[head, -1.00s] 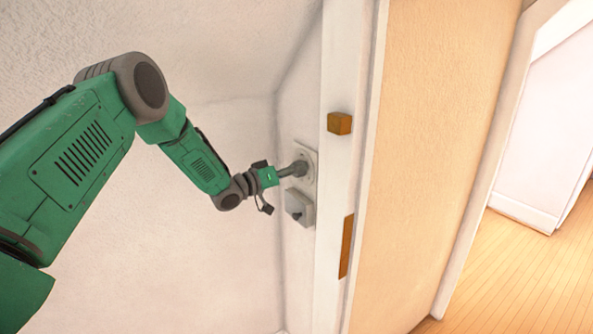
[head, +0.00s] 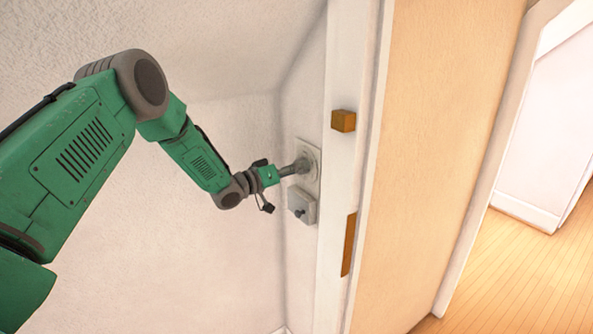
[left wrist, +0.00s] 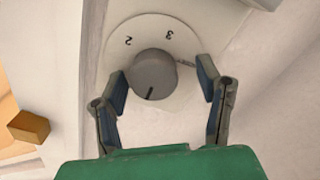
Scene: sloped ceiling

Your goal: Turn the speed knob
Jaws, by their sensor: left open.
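The speed knob is a grey round knob (left wrist: 152,74) on a pale round dial (left wrist: 178,36) marked with 2 and 3, seen in the left wrist view. A dark pointer line on the knob faces the bottom of that picture. My left gripper (left wrist: 166,82) is open, with one finger on each side of the knob. The left finger is very close to the knob; I cannot tell if it touches. A small gap shows at the right finger. In the head view my left gripper (head: 294,170) reaches the wall plate (head: 314,160) and hides most of the knob.
A second grey wall box (head: 302,206) with a small switch sits just below the plate. Wooden floor (head: 520,270) lies open at the right.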

